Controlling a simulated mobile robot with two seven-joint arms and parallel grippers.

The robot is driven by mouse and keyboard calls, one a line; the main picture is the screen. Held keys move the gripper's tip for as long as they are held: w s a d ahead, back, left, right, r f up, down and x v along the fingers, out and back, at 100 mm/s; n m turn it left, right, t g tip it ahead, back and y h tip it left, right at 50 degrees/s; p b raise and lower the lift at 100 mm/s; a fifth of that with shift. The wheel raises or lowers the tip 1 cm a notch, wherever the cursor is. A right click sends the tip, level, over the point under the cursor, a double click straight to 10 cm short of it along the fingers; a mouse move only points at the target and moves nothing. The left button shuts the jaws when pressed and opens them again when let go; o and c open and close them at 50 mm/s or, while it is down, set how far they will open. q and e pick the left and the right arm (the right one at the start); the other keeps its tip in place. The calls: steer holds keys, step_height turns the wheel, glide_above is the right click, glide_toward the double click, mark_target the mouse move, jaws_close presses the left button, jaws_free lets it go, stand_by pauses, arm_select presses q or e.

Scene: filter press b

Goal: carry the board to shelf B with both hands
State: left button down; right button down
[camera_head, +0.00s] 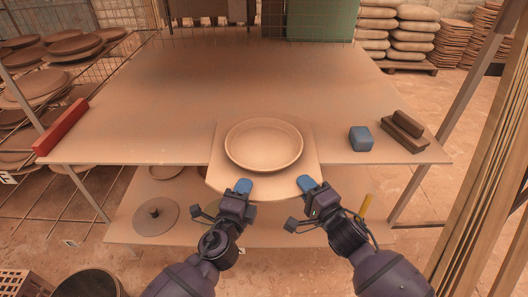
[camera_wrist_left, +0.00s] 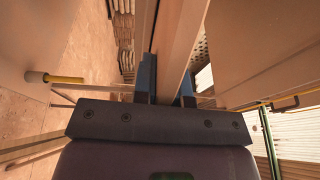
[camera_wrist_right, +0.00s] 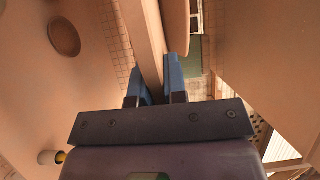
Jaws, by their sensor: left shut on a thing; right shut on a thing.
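The board (camera_head: 274,188) is a tan, thin panel with a round shallow dish (camera_head: 263,143) resting on it. It lies at the front middle of the upper shelf (camera_head: 150,100), its near part sticking out past the shelf's front edge. Whether its far part touches the shelf I cannot tell. My left gripper (camera_head: 243,186) is shut on the board's near edge at the left. My right gripper (camera_head: 308,184) is shut on the same edge at the right. The board's edge runs between the blue fingers in the left wrist view (camera_wrist_left: 182,40) and the right wrist view (camera_wrist_right: 143,40).
A red bar (camera_head: 61,127) lies at the shelf's left end. A blue block (camera_head: 361,138) and brown bars (camera_head: 407,126) lie at the right. A green panel (camera_head: 322,20) stands at the back. A lower shelf (camera_head: 125,228) holds round discs. The shelf's middle is clear.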

arm_select(q)
steer(key=c, duration=1.2)
jaws_free()
arm_select(e)
steer(key=c, duration=1.2)
jaws_free()
arm_select(q)
steer(key=shift+o, duration=0.2)
steer(key=shift+f, duration=0.1)
arm_select(e)
steer(key=shift+o, duration=0.2)
arm_select(q)
steer(key=shift+s, duration=0.1)
steer(key=shift+s+a, duration=0.2)
steer(key=shift+s, duration=0.35)
arm_select(e)
steer(key=shift+s+f, duration=0.1)
arm_select(q)
steer(key=v, duration=1)
steer(key=shift+s, duration=0.35)
arm_select(e)
steer(key=v, duration=1.2)
arm_select(q)
steer(key=shift+a, duration=0.1)
